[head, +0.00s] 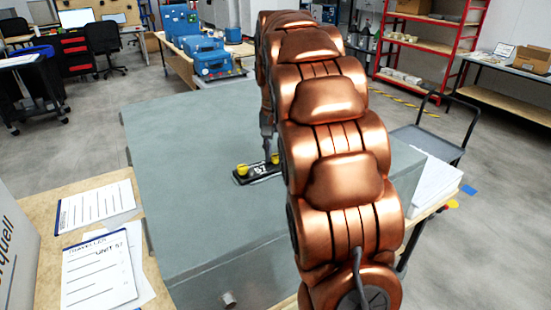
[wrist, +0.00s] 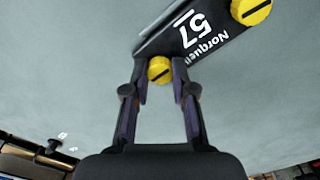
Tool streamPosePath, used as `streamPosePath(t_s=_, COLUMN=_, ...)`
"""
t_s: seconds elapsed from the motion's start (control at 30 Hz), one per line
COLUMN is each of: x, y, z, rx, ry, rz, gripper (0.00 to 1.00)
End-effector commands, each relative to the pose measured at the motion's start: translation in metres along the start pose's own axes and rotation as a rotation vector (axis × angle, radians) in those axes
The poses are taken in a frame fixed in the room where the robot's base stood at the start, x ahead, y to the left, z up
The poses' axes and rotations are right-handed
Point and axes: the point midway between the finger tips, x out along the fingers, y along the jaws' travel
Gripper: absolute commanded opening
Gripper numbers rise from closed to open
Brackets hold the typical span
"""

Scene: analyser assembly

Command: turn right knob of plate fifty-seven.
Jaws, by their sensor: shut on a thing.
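Plate fifty-seven (head: 260,174) is a small black plate with two yellow knobs, lying on a large grey box top. Its white "57" shows upside down in the wrist view (wrist: 205,35). The right knob (wrist: 159,70) is yellow with a dark slot and sits between my fingertips, which are closed on it. The left knob (head: 242,170) is free and also shows at the top of the wrist view (wrist: 251,10). My gripper (wrist: 160,74) points at the plate; in the head view my arm hides part of it.
The grey box top (head: 190,140) is broad and clear around the plate. Paper sheets (head: 100,270) lie on the wooden bench at left. A stack of white paper (head: 434,180) and a cart (head: 425,140) stand at right. Blue machines (head: 205,55) stand behind.

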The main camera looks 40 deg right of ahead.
Motion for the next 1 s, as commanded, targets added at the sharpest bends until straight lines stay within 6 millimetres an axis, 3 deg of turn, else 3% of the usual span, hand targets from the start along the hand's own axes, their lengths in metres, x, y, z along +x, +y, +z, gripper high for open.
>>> streamPosePath(t_s=0.2, x=0.0009, y=0.0002, z=-0.0005, rx=0.103, ry=0.001, rz=0.000, gripper=0.00)
streamPosePath(t_s=0.53, x=-0.0003, y=0.0002, z=-0.0002, rx=0.115, ry=0.000, rz=0.000, gripper=0.00)
streamPosePath(t_s=0.57, x=-0.0003, y=0.0003, z=-0.0002, rx=0.114, ry=0.000, rz=0.000, gripper=0.26)
streamPosePath(t_s=0.6, x=-0.0004, y=0.0002, z=-0.0002, rx=0.114, ry=0.000, rz=0.000, gripper=0.30)
streamPosePath(t_s=0.8, x=-0.0003, y=0.0002, z=0.0000, rx=0.113, ry=0.000, rz=0.000, gripper=0.51)
streamPosePath(t_s=1.0, x=-0.0002, y=0.0001, z=0.0000, rx=0.113, ry=0.000, rz=0.000, gripper=0.51)
